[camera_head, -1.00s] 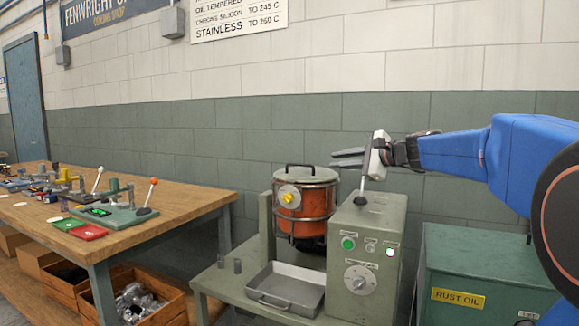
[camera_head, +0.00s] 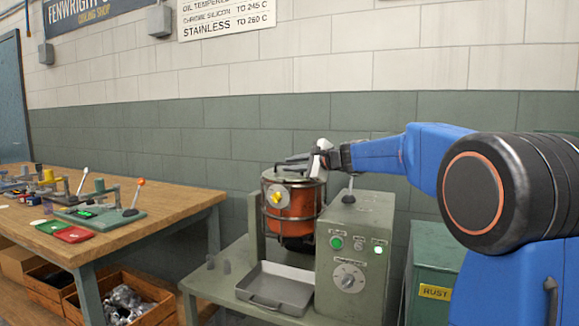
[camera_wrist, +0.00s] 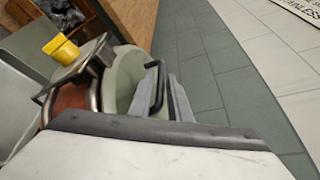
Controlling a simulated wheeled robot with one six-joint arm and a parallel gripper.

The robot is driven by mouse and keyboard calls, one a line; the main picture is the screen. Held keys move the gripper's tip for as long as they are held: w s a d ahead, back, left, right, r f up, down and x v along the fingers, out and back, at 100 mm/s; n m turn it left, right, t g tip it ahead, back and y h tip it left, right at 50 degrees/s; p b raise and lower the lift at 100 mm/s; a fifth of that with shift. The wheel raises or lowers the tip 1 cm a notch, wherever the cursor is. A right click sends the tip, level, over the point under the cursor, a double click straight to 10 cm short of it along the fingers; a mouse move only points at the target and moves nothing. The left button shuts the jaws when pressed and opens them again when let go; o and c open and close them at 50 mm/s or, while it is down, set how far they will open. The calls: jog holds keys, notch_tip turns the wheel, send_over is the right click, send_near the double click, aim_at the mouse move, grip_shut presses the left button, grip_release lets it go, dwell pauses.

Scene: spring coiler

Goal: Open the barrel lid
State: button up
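In the wrist view the lid (camera_wrist: 124,82) is a pale green disc with a black handle (camera_wrist: 158,84). My gripper (camera_head: 292,161) is at the top of the barrel, over the lid. In the wrist view its two grey fingers (camera_wrist: 159,98) are apart, close to the handle, which shows between them. Whether they touch it is unclear.
The machine box (camera_head: 352,250), with a dark lever on top, stands right of the barrel. A metal tray (camera_head: 275,290) lies in front. A green rust oil cabinet (camera_head: 427,265) is at the right. A wooden bench (camera_head: 180,205) with tools is at the left. The wall is behind.

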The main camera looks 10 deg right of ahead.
jog(key=shift+w+a+f, duration=0.15)
jog(key=shift+w+a, duration=0.2)
jog(key=shift+w, duration=0.1)
grip_shut()
jog(key=shift+r, duration=0.2)
